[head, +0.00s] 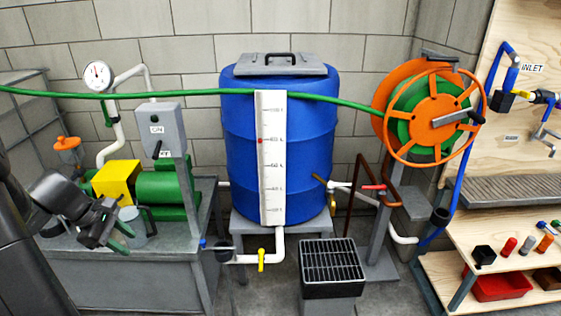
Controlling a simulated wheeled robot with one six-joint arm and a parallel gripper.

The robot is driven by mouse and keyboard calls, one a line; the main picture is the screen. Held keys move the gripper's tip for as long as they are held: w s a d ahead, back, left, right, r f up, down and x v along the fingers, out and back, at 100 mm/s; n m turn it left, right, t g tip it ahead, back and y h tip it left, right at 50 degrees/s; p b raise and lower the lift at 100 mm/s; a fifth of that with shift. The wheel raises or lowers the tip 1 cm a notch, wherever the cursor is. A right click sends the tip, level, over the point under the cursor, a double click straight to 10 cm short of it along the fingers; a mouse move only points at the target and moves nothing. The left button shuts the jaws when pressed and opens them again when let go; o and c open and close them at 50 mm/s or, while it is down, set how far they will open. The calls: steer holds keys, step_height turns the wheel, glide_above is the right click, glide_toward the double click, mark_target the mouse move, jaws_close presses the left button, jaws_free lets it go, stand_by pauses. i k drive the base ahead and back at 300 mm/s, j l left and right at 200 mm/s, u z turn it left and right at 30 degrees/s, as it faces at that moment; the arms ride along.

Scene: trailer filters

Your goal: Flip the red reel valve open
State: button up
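The red reel valve (374,187) has a small red lever that lies about level in the picture. It sits on the pipework below the orange hose reel (434,116), to the right of the blue barrel. My gripper (127,238) is at the left, in front of the green pump and the grey bench. Its two fingers stand apart with nothing seen between them. It is far to the left of the valve and touches nothing that I can make out.
The blue barrel (280,150) stands between my gripper and the valve. A yellow-handled valve (261,259) is on the white pipe below it. A black grate (332,262) stands in front. A green hose (200,93) crosses above. Wooden shelves (510,225) stand at the right.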

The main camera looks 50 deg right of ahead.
mark_target(382, 187)
steer(key=k+l, duration=0.1)
steer(key=l, duration=0.35)
steer(key=k+l, duration=0.15)
steer(key=l, duration=0.3)
steer(key=k+l, duration=0.1)
steer(key=l, duration=0.35)
steer(key=k+l, duration=0.15)
steer(key=l, duration=0.25)
steer(key=k+l, duration=0.1)
steer(key=l, duration=0.35)
steer(key=k+l, duration=0.15)
steer(key=l, duration=0.3)
steer(key=k+l, duration=0.1)
steer(key=l, duration=0.35)
steer(key=k+l, duration=0.15)
steer(key=l, duration=0.3)
